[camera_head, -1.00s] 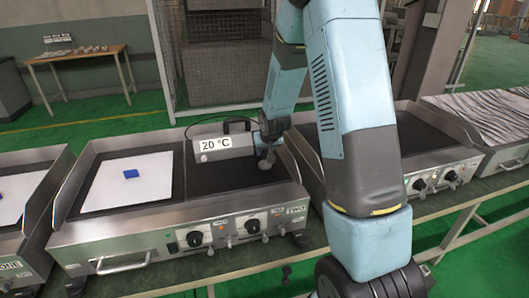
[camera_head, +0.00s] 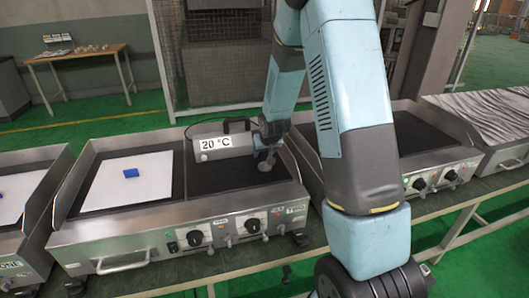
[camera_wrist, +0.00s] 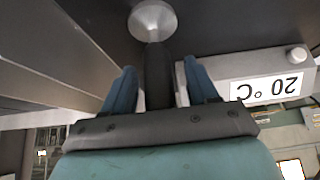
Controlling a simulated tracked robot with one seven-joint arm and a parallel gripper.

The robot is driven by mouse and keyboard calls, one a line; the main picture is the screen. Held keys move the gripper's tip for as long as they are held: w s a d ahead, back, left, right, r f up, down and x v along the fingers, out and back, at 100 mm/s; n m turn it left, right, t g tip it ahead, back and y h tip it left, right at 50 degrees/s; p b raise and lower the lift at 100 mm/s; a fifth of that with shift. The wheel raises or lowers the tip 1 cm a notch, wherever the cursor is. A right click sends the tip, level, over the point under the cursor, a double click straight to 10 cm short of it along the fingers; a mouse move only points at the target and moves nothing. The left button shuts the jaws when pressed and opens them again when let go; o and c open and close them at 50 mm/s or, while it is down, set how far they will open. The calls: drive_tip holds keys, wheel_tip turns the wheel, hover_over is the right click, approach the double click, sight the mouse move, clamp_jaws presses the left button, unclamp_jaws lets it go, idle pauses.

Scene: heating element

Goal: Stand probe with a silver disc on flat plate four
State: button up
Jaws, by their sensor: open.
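The probe's silver disc (camera_head: 266,165) rests on the dark plate (camera_head: 225,177) in the right half of the middle griddle. In the wrist view the disc (camera_wrist: 153,21) lies face down against a dark surface, with the probe's black handle (camera_wrist: 158,78) rising from it. My gripper (camera_head: 267,134) is just above the disc. In the wrist view its blue fingers (camera_wrist: 160,88) are open on both sides of the handle, with small gaps. A grey meter body with a 20 °C label (camera_head: 216,144) sits behind.
A white sheet with a blue block (camera_head: 131,173) covers the griddle's left half. Another griddle (camera_head: 425,142) stands to the right, partly behind my arm. The raised metal walls border the plates. The dark plate's front is clear.

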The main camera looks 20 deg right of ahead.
drive_tip(key=s+f+v, duration=0.1)
drive_tip(key=s+v, duration=0.1)
drive_tip(key=v, duration=1.3)
drive_tip(key=s+f+v, duration=0.1)
drive_tip(key=v, duration=1.5)
drive_tip(key=s+r, duration=0.2)
drive_tip(key=s, duration=0.6)
drive_tip(key=s+r+g, duration=0.1)
drive_tip(key=s+r, duration=0.2)
drive_tip(key=s, duration=0.6)
drive_tip(key=shift+r, duration=0.3)
drive_tip(key=shift+c, duration=1.3)
drive_tip(key=shift+d, duration=0.15)
drive_tip(key=shift+c, duration=0.2)
